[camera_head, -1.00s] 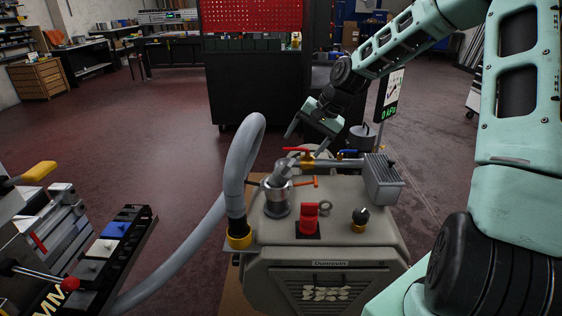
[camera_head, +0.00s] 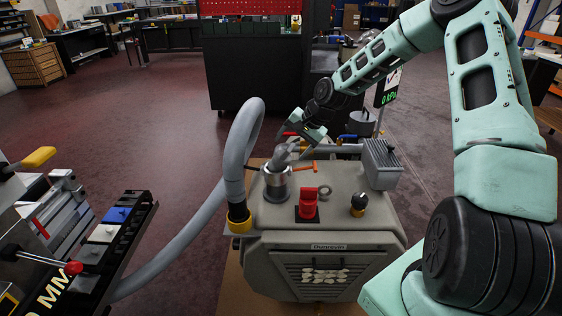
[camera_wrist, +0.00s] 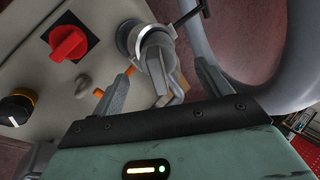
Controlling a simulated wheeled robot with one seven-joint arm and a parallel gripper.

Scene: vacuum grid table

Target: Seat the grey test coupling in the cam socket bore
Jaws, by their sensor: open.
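The grey test coupling (camera_head: 283,155) stands tilted at the mouth of the silvery cam socket (camera_head: 277,182) on top of the beige pump unit. How deep its lower end sits in the bore cannot be told. A cam lever (camera_head: 303,168) with an orange end sticks out to the right. My gripper (camera_head: 296,146) is just above and right of the coupling. In the wrist view, the coupling (camera_wrist: 160,62) shows between the two spread fingers of my gripper (camera_wrist: 165,80), with visible gaps. The socket rim (camera_wrist: 128,36) is beyond it, partly covered by the coupling.
A thick grey hose (camera_head: 236,150) loops up at the socket's left. A red knob (camera_head: 308,203) and a black-and-yellow knob (camera_head: 358,203) stand on the pump unit (camera_head: 335,222). A finned grey block (camera_head: 382,165) is at the right. A gauge display (camera_head: 391,92) stands behind.

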